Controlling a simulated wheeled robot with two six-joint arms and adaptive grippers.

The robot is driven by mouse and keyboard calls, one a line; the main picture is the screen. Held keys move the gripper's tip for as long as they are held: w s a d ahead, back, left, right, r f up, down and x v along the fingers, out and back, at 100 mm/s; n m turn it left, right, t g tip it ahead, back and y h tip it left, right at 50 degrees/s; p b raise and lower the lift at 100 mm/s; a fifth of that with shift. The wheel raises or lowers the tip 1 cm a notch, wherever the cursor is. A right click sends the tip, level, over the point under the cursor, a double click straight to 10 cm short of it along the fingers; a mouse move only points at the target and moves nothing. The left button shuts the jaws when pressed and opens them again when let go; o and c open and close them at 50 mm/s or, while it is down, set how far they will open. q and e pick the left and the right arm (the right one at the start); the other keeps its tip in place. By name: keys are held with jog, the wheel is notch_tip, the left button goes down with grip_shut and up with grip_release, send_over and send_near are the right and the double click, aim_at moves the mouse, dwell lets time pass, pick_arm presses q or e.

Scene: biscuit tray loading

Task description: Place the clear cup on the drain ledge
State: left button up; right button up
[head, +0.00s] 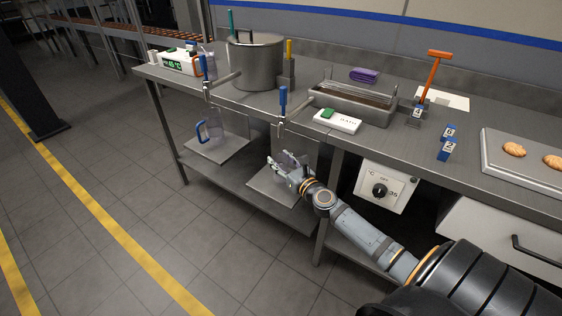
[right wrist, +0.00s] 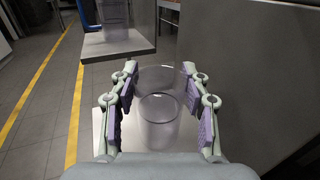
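The clear cup (right wrist: 160,125) is see-through and shows between the fingers of my right gripper (right wrist: 159,85) in the right wrist view. The purple finger pads lie against both sides of it. In the head view my right gripper (head: 280,164) is over the drain ledge (head: 267,191), a flat metal plate below the blue-handled tap (head: 282,97). The ledge also shows under the cup in the right wrist view (right wrist: 103,128). I cannot tell whether the cup's base touches it. My left gripper is not in view.
Another ledge (head: 232,154) to the left holds a clear jug with a blue handle (head: 201,132). A big pot (head: 255,64), a metal basin (head: 350,105) and a biscuit tray (head: 500,176) stand on the counter. A dial box (head: 375,202) hangs right of my right gripper.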

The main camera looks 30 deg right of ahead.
jog(key=o, duration=0.3)
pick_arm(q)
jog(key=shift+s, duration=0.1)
pick_arm(e)
jog(key=shift+o, duration=0.2)
jog(key=shift+r, duration=0.2)
jog(key=s, duration=0.1)
jog(key=s+b, duration=0.1)
jog(key=s, duration=0.1)
jog(key=s+b, duration=0.1)
jog(key=s, duration=0.1)
jog(key=shift+f, duration=0.35)
pick_arm(q)
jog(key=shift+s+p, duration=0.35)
jog(key=shift+p, duration=0.85)
pick_arm(e)
jog(key=s, duration=0.7)
jog(key=shift+r, duration=0.3)
